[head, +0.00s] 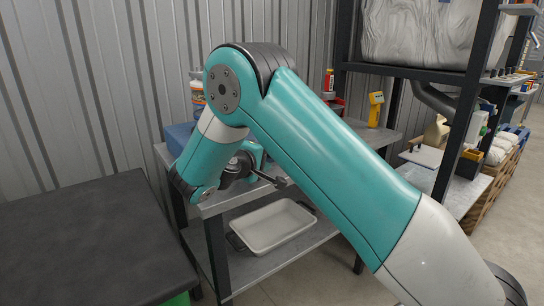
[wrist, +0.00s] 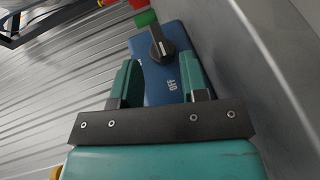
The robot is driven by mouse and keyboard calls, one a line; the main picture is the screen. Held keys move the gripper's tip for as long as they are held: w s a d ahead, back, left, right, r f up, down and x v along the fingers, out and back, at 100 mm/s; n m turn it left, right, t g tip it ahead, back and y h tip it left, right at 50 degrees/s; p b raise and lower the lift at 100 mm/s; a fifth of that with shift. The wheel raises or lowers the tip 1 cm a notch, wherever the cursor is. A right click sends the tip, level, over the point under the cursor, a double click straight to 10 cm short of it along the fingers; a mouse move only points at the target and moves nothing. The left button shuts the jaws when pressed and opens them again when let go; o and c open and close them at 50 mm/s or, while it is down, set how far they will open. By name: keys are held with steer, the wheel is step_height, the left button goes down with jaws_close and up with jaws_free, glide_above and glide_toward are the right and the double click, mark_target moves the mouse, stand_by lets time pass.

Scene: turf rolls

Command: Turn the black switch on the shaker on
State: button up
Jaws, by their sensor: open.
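A blue box (wrist: 150,82), apparently part of the shaker, carries a round black switch knob (wrist: 161,42) with a pale pointer mark. In the head view, a blue box (head: 179,136) shows partly behind my arm on the metal table; the knob is hidden there.
The metal table (head: 372,138) has a lower shelf with a white tray (head: 270,226). A yellow device (head: 376,109) and a red-capped bottle (head: 328,80) stand at its back. A black-topped bench (head: 80,235) is at left, a loaded rack (head: 470,110) at right. A corrugated wall is behind.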

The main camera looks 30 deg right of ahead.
steer(key=shift+x, duration=1.9)
steer(key=c, duration=0.6)
steer(key=shift+o, duration=0.2)
steer(key=o, duration=0.6)
steer(key=shift+c, duration=0.2)
steer(key=shift+a, duration=0.15)
